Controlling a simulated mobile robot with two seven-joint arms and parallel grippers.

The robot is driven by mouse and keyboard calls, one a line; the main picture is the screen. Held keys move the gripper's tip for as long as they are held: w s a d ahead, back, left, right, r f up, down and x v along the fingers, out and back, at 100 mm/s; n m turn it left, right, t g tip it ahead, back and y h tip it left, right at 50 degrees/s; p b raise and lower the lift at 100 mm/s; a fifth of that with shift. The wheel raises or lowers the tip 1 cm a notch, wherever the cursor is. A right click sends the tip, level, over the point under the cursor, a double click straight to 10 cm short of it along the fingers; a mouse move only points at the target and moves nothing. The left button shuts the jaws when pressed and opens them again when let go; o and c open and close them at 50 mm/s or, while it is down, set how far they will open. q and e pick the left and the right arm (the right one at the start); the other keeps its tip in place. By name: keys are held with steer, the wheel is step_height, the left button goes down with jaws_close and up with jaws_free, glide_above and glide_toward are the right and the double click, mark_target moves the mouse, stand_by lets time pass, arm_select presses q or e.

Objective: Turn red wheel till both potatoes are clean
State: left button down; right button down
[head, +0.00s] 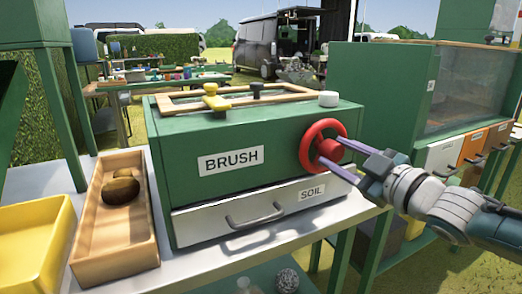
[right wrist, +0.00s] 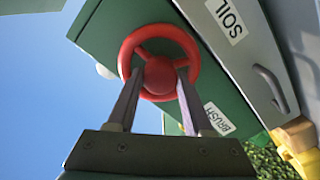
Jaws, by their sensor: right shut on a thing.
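The red wheel (head: 322,144) sits on the front of the green box labelled BRUSH (head: 274,137). My right gripper (head: 345,160) reaches in from the right, its two fingers closed around the wheel's red hub. The right wrist view shows the red wheel (right wrist: 128,50) with a finger on either side of its hub. My left gripper is not in view.
A white drawer labelled SOIL (head: 270,212) is shut under the box. A yellow tray (head: 38,235) stands at the far left. A wooden frame with knobs lies on the box top. A green cabinet with a glass front (head: 375,110) stands close on the right.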

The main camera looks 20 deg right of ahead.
steer(key=shift+c, duration=1.5)
jaws_free()
steer(key=shift+s, duration=0.35)
steer(key=s+d+p, duration=0.1)
steer(key=s+p, duration=0.2)
steer(key=s, duration=0.6)
steer(key=shift+s+r, duration=0.1)
